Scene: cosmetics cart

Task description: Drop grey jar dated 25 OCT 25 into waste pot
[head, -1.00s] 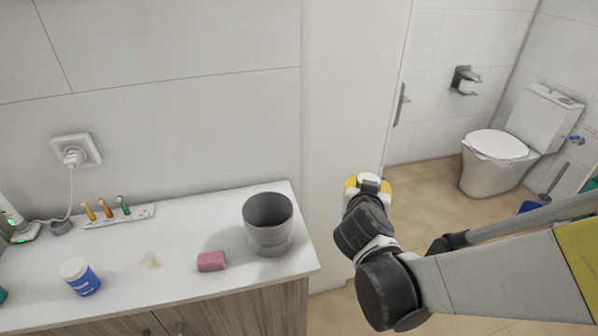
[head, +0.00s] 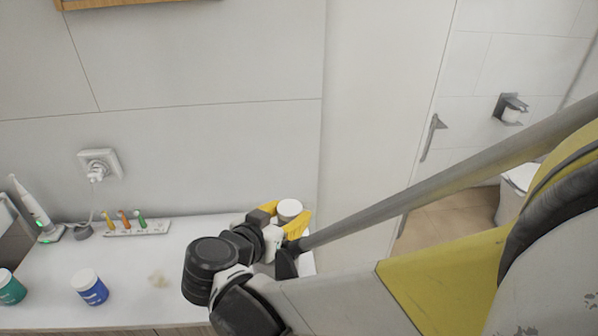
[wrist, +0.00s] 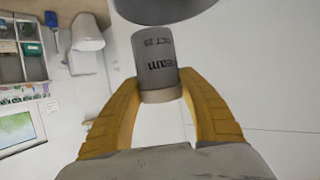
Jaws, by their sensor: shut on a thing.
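My gripper (head: 284,218) is shut on the grey jar (wrist: 163,62), held between its yellow fingers. In the wrist view the jar shows dark print with "OCT 25" and "cream", and a pale lid at the finger end. In the head view the jar's pale lid (head: 290,207) shows between the fingers, above the counter's right end. The waste pot is largely hidden behind my arm in the head view. A dark grey curved body (wrist: 155,12) beyond the jar in the wrist view looks like the pot; I cannot tell whether they touch.
A blue jar (head: 89,287) and a green jar (head: 10,287) stand on the white counter (head: 130,262). A rack of coloured tools (head: 137,226) and an electric toothbrush (head: 36,212) stand along the wall. The pink block is hidden by my arm. A door handle (head: 433,136) is at right.

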